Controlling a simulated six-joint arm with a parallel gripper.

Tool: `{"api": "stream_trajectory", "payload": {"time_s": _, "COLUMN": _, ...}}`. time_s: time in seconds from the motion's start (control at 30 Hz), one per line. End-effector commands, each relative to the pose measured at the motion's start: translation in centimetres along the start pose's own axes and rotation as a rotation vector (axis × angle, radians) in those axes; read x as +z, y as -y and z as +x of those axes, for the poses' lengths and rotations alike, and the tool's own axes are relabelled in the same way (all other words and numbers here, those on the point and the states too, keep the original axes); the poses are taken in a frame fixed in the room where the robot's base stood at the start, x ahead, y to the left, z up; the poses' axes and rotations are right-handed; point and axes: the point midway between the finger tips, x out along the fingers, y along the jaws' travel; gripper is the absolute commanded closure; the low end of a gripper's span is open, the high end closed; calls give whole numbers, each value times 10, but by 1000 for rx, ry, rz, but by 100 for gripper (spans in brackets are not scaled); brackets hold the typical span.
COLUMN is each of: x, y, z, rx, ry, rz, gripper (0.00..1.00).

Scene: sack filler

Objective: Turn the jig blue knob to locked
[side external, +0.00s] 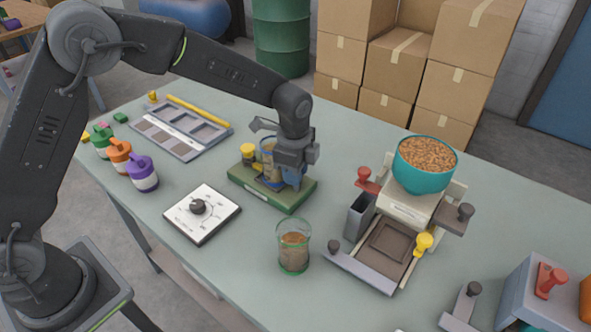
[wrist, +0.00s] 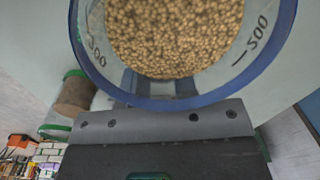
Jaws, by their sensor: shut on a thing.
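The jig is a green-based fixture (side external: 270,203) in the middle of the table in the side external view. It holds a clear cup with a blue rim (side external: 267,144) and has a yellow knob (side external: 247,150) on its left. In the wrist view the blue-rimmed cup (wrist: 190,102), full of grain, hides my fingertips and the knob. The knob's lock marking cannot be read.
A clear green-rimmed cup (side external: 293,256) stands in front of the jig. A white dial plate (side external: 215,222) lies to the left. Purple, orange and green bottles stand at the left edge.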

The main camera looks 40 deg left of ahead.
Motion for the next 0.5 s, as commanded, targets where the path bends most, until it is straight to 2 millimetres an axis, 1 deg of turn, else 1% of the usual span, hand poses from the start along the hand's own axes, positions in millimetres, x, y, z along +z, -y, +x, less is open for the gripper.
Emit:
{"api": "stream_trajectory", "payload": {"time_s": 0.3, "x": -1, "y": 1, "z": -1, "rx": -4, "ry": -1, "rz": -8, "gripper": 96}}
{"api": "stream_trajectory", "payload": {"time_s": 0.33, "x": -1, "y": 1, "z": -1, "rx": -4, "ry": -1, "rz": -7, "gripper": 70}}
{"api": "stream_trajectory", "payload": {"time_s": 0.5, "x": -1, "y": 0, "z": -1, "rx": -3, "ry": -1, "rz": -7, "gripper": 54}}
